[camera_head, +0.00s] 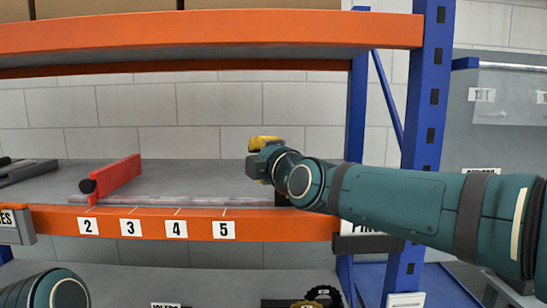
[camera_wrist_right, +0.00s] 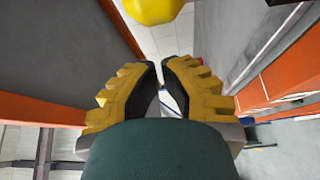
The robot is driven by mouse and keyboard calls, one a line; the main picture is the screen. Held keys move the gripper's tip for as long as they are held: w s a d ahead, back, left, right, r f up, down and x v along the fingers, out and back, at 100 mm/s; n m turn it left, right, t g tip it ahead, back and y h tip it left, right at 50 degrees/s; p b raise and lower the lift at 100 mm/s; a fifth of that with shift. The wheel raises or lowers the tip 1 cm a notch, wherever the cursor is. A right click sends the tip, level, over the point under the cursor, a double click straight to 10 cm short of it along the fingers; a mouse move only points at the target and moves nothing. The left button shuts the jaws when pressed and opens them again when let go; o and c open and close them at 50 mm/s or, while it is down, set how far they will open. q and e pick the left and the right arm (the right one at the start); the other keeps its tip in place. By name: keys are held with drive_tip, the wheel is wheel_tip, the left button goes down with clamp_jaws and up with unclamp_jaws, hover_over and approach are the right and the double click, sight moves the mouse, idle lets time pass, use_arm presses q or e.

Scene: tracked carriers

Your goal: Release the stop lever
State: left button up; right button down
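A red bar (camera_head: 118,177) with a black round end (camera_head: 87,186) stands at the left of the middle shelf, near label 2. It looks like the stop lever, but no label on it confirms this. My right gripper (camera_head: 263,146) is above the shelf to the right of the bar, well apart from it. In the right wrist view its yellow fingers (camera_wrist_right: 160,72) are close together with only a thin gap and nothing seen between them. A yellow rounded thing (camera_wrist_right: 150,8) shows at that view's top edge; I cannot tell what it is.
The orange shelf edge (camera_head: 180,225) carries labels 2 to 5. An orange beam (camera_head: 210,35) runs overhead and a blue post (camera_head: 427,110) stands at the right. The shelf surface (camera_head: 190,180) between bar and gripper is largely clear.

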drive_tip(key=d+b, duration=0.1)
drive_tip(key=d, duration=0.2)
drive_tip(key=shift+w+f, duration=0.1)
drive_tip(key=shift+w, duration=0.05)
drive_tip(key=shift+d, duration=0.1)
drive_tip(key=shift+d, duration=0.1)
idle(0.3)
drive_tip(key=shift+d+m+b, duration=0.35)
drive_tip(key=shift+m+b, duration=0.05)
drive_tip(key=shift+b, duration=0.15)
drive_tip(key=shift+t, duration=0.3)
